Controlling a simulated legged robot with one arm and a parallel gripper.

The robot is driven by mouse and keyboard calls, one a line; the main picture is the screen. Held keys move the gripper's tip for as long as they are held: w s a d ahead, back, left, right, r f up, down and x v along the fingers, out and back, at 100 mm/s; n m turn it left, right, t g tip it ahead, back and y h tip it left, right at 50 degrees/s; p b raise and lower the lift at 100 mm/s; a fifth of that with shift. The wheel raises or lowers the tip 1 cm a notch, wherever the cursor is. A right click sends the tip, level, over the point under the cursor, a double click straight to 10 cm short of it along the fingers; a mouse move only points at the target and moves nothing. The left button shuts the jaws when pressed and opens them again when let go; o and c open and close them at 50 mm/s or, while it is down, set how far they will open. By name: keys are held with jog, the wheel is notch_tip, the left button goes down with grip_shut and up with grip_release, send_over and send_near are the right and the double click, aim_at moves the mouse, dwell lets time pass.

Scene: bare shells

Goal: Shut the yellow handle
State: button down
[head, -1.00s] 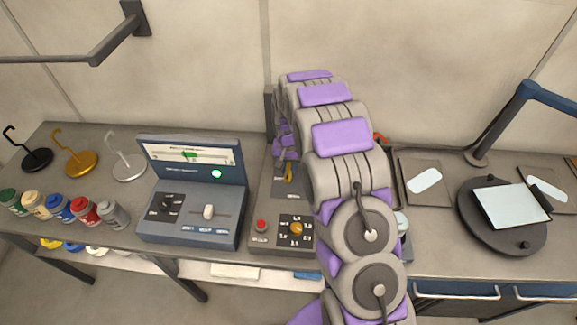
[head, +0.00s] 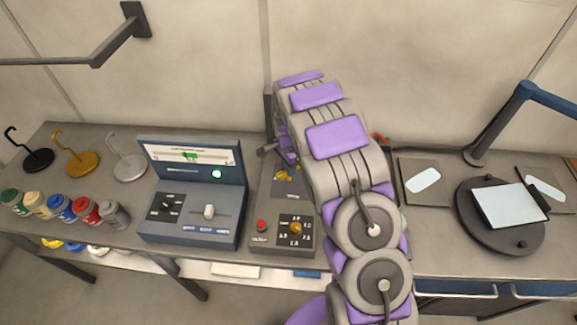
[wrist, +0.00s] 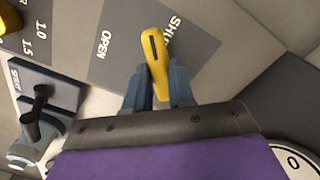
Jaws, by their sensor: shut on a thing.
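The yellow handle (wrist: 155,52) stands between the two blue-grey fingers of my gripper (wrist: 158,86) in the wrist view. My gripper is shut on it. The handle's slotted end lies beside the partly hidden SHUT lettering on a grey plate (wrist: 125,48); the OPEN lettering is further left. In the head view small yellow parts of the handle (head: 284,176) show on the grey panel, left of my arm. My arm hides the rest of the handle and most of my gripper there.
A box with a red button and an orange knob (head: 296,228) sits in front of the panel. A blue console (head: 190,222) stands to the left, with jars and hooked stands beyond it. A round dark turntable (head: 500,237) is at the right.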

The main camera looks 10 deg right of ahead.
jog(key=m, duration=0.4)
jog(key=shift+m, duration=1.8)
jog(key=c, duration=1)
grip_release()
jog(key=shift+w+a, duration=0.1)
jog(key=shift+o, duration=0.2)
jog(key=shift+r, duration=0.15)
notch_tip(320, 180, up, 17)
jog(key=shift+p, duration=0.3)
